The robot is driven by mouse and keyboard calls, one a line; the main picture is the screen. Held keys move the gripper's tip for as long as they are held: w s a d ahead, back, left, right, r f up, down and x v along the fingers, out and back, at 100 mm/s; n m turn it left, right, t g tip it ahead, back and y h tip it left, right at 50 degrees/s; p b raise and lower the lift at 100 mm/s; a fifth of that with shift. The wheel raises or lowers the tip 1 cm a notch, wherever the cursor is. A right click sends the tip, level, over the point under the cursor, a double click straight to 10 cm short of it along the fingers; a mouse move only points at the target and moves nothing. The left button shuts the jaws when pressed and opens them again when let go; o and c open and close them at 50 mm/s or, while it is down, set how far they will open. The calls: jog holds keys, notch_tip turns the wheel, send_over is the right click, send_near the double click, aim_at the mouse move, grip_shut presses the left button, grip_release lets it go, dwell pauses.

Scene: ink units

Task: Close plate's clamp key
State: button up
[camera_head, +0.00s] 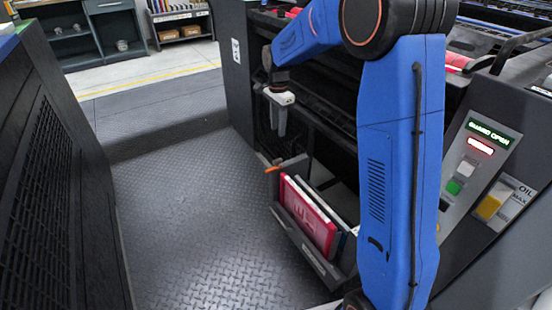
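A red plate-like panel (307,216) with pale markings stands tilted in the bin beside darker panels. No other clamp shows clearly.
The grey bin (304,245) juts into the walkway. A control panel (478,165) reading "GUARD OPEN" stands at right, partly beside my arm. A dark vented cabinet (50,180) bounds the left. The diamond-plate floor (190,225) between is clear. Shelves (95,30) stand at the back.

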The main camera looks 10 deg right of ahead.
aim_at(278, 160)
notch_tip(278, 160, down, 17)
jog(key=shift+f, duration=0.2)
dwell(0.5)
jog(key=shift+c, duration=0.4)
grip_shut()
